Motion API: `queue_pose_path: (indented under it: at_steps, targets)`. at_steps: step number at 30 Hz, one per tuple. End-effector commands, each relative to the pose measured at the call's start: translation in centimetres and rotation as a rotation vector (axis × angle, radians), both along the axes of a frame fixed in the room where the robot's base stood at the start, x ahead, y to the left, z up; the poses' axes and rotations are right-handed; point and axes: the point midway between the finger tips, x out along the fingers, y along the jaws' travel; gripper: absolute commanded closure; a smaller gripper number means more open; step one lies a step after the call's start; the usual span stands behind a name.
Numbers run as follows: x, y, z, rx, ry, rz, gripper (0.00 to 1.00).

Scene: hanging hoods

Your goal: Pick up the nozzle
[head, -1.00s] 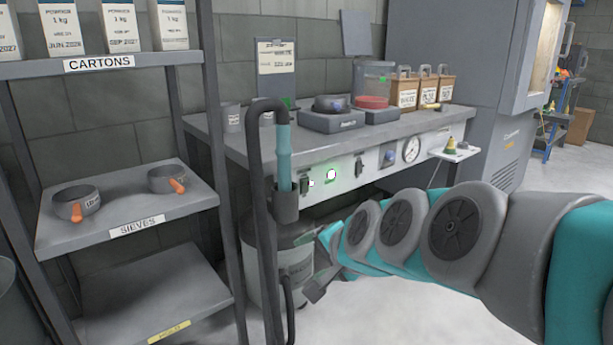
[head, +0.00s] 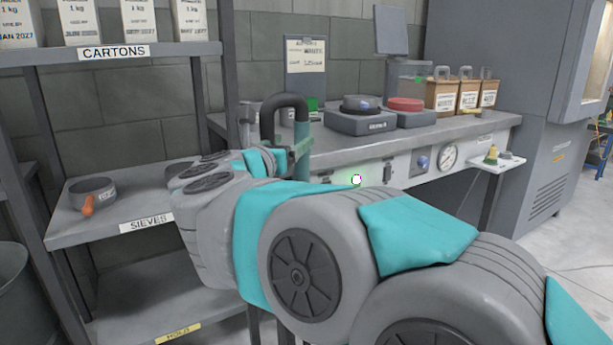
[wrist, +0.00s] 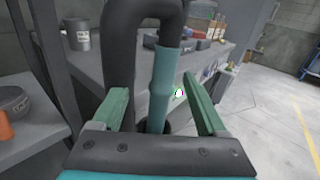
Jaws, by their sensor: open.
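The nozzle is a teal tube (head: 302,145) on the end of a dark hose (head: 284,104) that bends over at the top. It stands upright in front of the workbench. In the wrist view, the teal tube (wrist: 163,85) runs between the two green fingers of my gripper (wrist: 155,90). A gap shows on each side of it, wider on the right. My gripper (head: 290,152) is open and beside the tube in the head view. My own arm hides the lower part of the nozzle and its holder in the head view.
A shelf rack with cartons (head: 82,22) and a sieve (head: 92,195) stands at the left. The workbench (head: 455,128) behind carries a scale (head: 360,118), a red-topped dish (head: 406,105) and brown boxes (head: 443,92). Open floor (head: 560,230) lies at the right.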

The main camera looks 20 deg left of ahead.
Motion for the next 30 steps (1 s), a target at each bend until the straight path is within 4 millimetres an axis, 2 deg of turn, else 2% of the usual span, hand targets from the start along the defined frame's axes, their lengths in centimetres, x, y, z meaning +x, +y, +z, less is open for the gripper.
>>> queue_pose_path:
  at_steps: [5,16,24,30]
  targets:
    - [0.1,-0.2,-0.6,0.049,0.009,-0.039,0.24]
    - [3.4,-0.7,-0.6,0.046,0.008,-0.040,0.24]
    - [7.0,-1.1,-0.7,0.045,0.008,-0.038,0.24]
    - [7.4,-1.1,-0.7,0.046,0.008,-0.035,0.24]
